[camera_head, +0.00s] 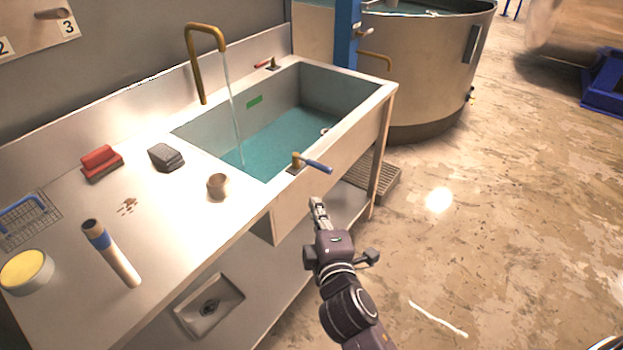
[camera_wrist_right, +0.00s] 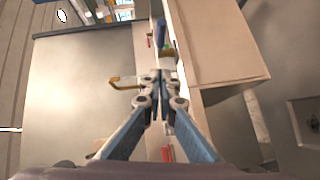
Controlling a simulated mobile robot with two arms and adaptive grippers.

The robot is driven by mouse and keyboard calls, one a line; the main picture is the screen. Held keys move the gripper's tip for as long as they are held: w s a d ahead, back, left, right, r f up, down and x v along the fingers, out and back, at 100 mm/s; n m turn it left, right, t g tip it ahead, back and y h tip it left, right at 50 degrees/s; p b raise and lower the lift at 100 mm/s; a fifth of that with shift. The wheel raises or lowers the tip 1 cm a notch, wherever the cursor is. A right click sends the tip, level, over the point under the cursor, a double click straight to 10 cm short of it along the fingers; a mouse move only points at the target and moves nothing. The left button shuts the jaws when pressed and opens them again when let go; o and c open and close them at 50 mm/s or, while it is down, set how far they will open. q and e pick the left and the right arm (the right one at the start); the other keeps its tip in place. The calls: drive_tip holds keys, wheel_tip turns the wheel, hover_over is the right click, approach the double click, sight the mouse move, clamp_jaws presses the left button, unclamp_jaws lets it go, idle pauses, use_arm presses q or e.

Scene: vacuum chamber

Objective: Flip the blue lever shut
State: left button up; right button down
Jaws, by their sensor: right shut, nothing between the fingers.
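The blue lever (camera_head: 319,166) sits on a brass valve at the sink's front rim, its handle pointing right and slightly down, out past the rim. The sink (camera_head: 389,88) holds blue-green water, and a stream runs into it from the brass faucet (camera_head: 205,30). My right gripper (camera_head: 318,203) is shut and empty, just below the lever in the head view and apart from it. In the right wrist view the closed fingertips (camera_wrist_right: 157,76) point toward a blue handle (camera_wrist_right: 162,31), which looks like the lever. My left gripper is not in view.
A red-handled lever (camera_head: 263,64) is at the sink's back rim. A small cup (camera_head: 217,186), a dark sponge-like block (camera_head: 165,157), a red brush (camera_head: 100,161) and a cylinder (camera_head: 112,254) stand or lie on the counter. A large round tank (camera_head: 425,70) stands behind.

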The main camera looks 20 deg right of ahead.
drive_tip(key=shift+w, duration=0.15)
drive_tip(key=p, duration=0.2)
approach(315, 167)
drive_tip(key=w+a, duration=0.2)
drive_tip(key=w, duration=0.2)
drive_tip(key=shift+w+d+f, duration=0.2)
drive_tip(key=shift+w+d, duration=0.25)
drive_tip(key=shift+d, duration=0.25)
drive_tip(key=shift+w+d+f, duration=0.25)
drive_tip(key=shift+w+d, duration=0.2)
drive_tip(key=shift+d, duration=0.2)
drive_tip(key=shift+p, duration=0.3)
